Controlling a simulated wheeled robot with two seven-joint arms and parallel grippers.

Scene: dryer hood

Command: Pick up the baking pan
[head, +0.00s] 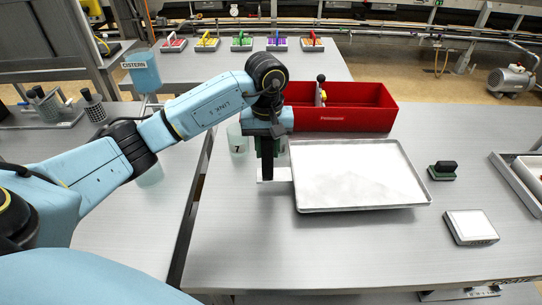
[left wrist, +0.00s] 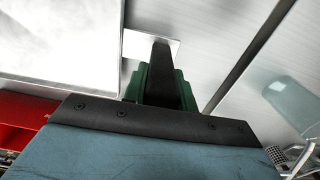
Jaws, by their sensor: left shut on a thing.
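The baking pan (head: 362,176) is a shallow, pale metal tray with a raised rim, in the middle of the table in the head view. A flat tab (head: 282,174) sticks out from its left side. My left gripper (head: 267,174) points down at this tab and is shut on it. In the left wrist view the finger (left wrist: 163,75) lies over the tab (left wrist: 133,45), with the pan (left wrist: 65,38) to the left. I cannot tell whether the pan touches the table. My right gripper is not in view.
A red bin (head: 345,120) stands close behind the pan. A glass numbered 7 (head: 237,139) is left of the gripper. A green-and-black block (head: 442,171), a small scale (head: 470,227) and a grey tray (head: 510,183) are to the right. The table's front is clear.

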